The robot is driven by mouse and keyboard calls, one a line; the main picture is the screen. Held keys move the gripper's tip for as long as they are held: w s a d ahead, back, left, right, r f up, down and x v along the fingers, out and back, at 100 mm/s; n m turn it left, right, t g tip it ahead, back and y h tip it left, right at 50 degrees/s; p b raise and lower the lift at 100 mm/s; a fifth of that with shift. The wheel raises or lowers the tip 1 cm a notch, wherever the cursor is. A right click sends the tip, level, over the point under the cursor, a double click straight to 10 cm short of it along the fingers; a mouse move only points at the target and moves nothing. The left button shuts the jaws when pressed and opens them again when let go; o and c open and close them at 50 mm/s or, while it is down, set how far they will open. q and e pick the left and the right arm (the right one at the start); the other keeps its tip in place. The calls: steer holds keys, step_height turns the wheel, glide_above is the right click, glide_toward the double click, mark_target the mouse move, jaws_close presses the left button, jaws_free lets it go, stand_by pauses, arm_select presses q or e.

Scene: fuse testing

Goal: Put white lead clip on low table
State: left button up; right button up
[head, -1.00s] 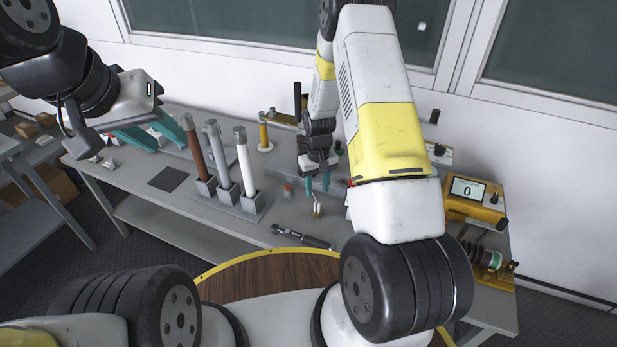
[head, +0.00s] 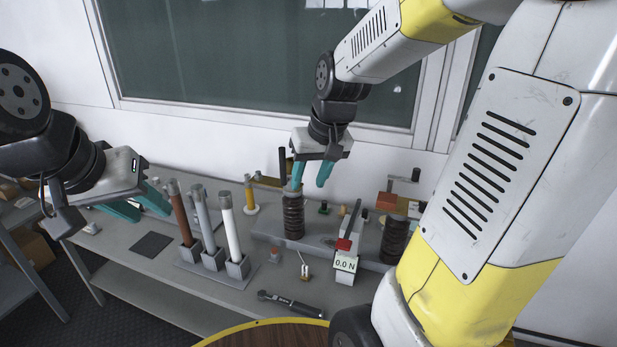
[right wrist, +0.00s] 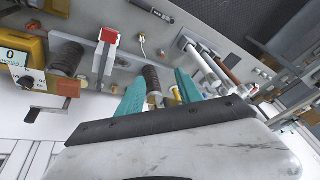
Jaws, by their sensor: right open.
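A small pale clip-like piece with a brass-coloured part (head: 304,270) stands on the grey workbench (head: 140,285); I cannot tell for certain that it is the white lead clip. It also shows in the right wrist view (right wrist: 143,45), beyond my fingers. My right gripper (head: 310,180) is open and empty, above the back of the bench near a dark coiled post (head: 293,217). That post shows between its teal fingers (right wrist: 160,92) in the right wrist view. My left gripper (head: 138,207) is open and empty above the bench's left end.
Brown, grey and white rods (head: 231,228) stand in holders at mid-bench. A dark wrench-like tool (head: 290,303) lies in front. A lower grey surface (head: 25,218) is at far left.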

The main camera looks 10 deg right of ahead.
steer(key=s+r+t, duration=0.2)
steer(key=s+r, duration=0.4)
steer(key=s, duration=0.6)
steer(key=shift+s+a+r+y, duration=0.15)
steer(key=shift+s+a+y, duration=0.15)
steer(key=shift+s+a, duration=0.1)
